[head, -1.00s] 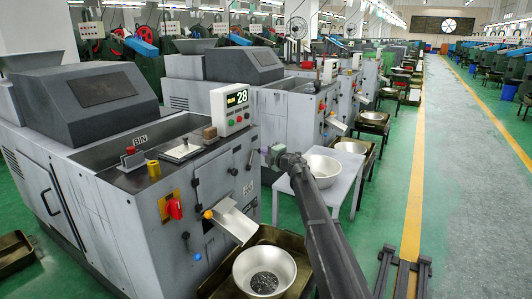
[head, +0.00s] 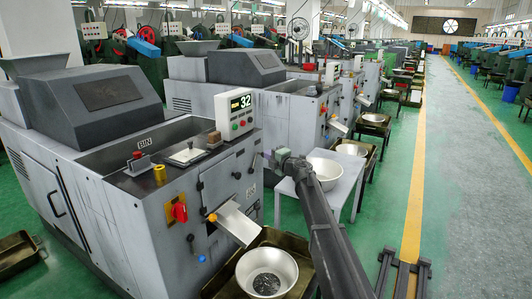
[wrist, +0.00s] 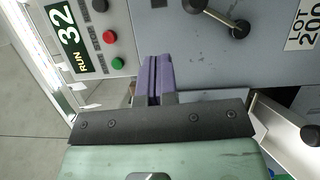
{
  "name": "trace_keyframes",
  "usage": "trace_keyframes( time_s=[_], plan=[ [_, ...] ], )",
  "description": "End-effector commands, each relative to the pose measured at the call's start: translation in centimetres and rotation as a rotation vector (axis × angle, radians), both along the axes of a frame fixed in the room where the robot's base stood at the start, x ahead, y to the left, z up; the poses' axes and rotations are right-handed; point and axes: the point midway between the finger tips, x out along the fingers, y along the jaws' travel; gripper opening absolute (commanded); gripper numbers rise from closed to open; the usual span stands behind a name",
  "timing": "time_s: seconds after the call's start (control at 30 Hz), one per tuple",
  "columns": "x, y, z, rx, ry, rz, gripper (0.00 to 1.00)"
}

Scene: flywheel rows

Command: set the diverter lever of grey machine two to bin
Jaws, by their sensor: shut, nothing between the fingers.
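I cannot tell for sure which is the diverter lever. My gripper (wrist: 152,58) has purple fingers, shut and empty, apart from the lever; it also shows in the head view (head: 268,154).
The counter box (head: 235,113) reads 32, with red and green buttons beside it. A red switch (head: 180,212) is on the front. A bowl of small parts (head: 267,272) stands under the chute. A white table (head: 350,175) with a bowl stands behind my arm. The aisle at right is open.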

Motion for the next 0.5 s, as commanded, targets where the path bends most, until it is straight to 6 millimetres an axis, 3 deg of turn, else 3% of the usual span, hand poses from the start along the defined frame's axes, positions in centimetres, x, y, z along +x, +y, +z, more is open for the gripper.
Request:
trace_keyframes(
  time_s=[0.03, 0.23, 0.5],
  plan=[
    [-1.3, -1.1, 0.4, 0.0, 0.0, -0.003, 0.0],
    [-4.7, -4.3, 1.1, -0.001, 0.0, -0.005, 0.0],
    [-6.1, -5.8, 1.3, -0.001, 0.0, -0.004, 0.0]
  ],
)
